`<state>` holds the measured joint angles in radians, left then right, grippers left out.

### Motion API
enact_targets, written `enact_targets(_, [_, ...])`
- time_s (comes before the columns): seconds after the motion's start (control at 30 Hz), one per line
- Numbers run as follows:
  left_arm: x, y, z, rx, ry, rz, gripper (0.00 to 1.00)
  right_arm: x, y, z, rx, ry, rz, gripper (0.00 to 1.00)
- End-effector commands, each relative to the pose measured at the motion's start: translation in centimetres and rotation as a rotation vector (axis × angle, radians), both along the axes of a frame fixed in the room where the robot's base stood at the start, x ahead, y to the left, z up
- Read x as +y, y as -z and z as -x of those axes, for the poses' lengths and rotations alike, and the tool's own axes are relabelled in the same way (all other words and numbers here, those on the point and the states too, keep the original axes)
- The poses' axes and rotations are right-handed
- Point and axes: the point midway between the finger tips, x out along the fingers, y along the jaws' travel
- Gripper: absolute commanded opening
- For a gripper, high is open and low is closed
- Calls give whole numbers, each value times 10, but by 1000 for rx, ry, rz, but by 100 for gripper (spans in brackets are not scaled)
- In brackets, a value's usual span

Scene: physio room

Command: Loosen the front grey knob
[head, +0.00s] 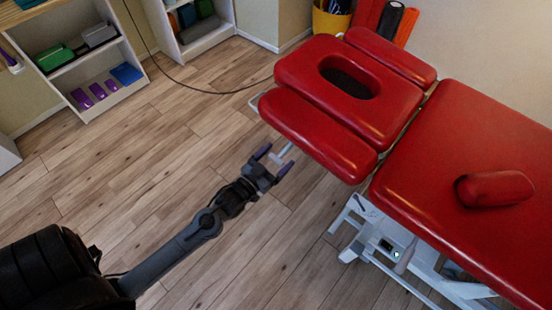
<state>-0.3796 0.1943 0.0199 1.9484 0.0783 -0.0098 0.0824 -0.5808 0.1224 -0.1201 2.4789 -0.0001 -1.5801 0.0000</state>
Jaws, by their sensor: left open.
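A red treatment table (470,150) stands on the right, with a headrest section (300,75) that has a dark oval opening. My left gripper (274,160) is open, low in the picture beside the near edge of the headrest's front pad (318,135). A light metal bar or lever (285,151) shows between or close behind its fingertips; I cannot tell whether they touch it. No grey knob can be made out clearly; the underside of the headrest is hidden by the pads. My right gripper is not in view.
The table's white frame (400,250) stands below the red top. A red bolster (495,188) lies on it. Shelves (90,60) with boxes and purple dumbbells are at the upper left. A yellow bin (330,20) stands at the back. A dark cable crosses the floor; the wooden floor (120,170) is otherwise clear.

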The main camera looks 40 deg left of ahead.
Motion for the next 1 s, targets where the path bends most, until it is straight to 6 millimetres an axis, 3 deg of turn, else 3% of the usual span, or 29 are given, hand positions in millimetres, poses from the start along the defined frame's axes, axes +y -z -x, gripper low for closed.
enact_targets(0.23, [0, 0, 0, 0, 0, 0, 81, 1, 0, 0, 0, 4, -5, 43])
enact_targets(0.57, [0, 0, 0, 0, 0, 0, 32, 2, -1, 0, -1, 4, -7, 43])
enact_targets(0.77, [0, -1, 0, 0, 0, 12, 32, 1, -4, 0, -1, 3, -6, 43])
enact_targets(1.0, [1, -5, 0, -1, -2, 101, 32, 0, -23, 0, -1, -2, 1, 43])
